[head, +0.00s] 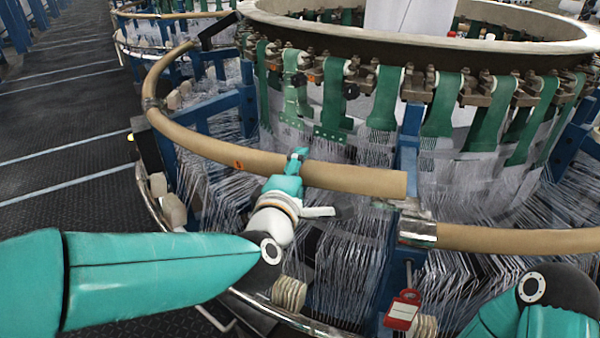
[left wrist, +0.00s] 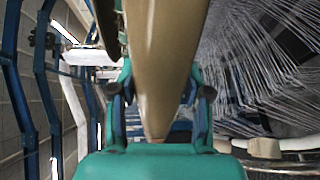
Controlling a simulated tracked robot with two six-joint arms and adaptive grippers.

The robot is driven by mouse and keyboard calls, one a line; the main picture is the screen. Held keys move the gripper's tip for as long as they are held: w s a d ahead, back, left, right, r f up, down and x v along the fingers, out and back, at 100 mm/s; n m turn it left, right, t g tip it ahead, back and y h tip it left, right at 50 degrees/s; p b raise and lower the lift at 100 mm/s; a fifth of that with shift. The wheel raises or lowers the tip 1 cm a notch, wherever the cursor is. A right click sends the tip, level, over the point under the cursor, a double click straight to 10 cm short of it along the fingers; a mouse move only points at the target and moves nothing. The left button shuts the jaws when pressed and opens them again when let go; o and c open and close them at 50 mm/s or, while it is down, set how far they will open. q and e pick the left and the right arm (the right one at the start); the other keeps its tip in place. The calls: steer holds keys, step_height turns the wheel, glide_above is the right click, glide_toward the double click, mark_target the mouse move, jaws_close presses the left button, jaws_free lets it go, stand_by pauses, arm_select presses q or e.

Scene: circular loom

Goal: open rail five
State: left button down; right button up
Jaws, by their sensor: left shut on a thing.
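A tan curved rail (head: 355,179) runs around the front left of the loom. Its right end is free, with a gap to the lower neighbouring rail. My left gripper (head: 297,160) is shut on this rail, between a small orange mark and the free end. In the left wrist view the rail (left wrist: 165,45) passes between the two fingers of my left gripper (left wrist: 160,92), one on each side. No number on the rail is readable. My right arm shows only at the lower right; its gripper is out of view.
The neighbouring tan rail (head: 520,239) starts at a metal sleeve (head: 417,231) on the right. A blue post (head: 408,160) stands behind the gap. Dense white threads fill the loom's inside. The dark floor (head: 60,125) at left is clear.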

arm_select(q)
steer(key=w+a+r+n+g+p, duration=0.1)
steer(key=w+a+r+p, duration=0.1)
steer(key=r+p, duration=0.8)
steer(key=w+a+r+n+g+p, duration=0.1)
steer(key=w+a+r+g+p, duration=0.1)
steer(key=r+p, duration=0.8)
steer(key=shift+w+r+n+h+p, duration=0.35)
steer(key=shift+w+p, duration=0.3)
steer(key=shift+p, duration=0.45)
arm_select(e)
step_height(320, 180, up, 24)
steer(key=shift+f, duration=0.2)
arm_select(q)
steer(key=shift+a, duration=0.1)
arm_select(e)
steer(key=shift+c, duration=0.4)
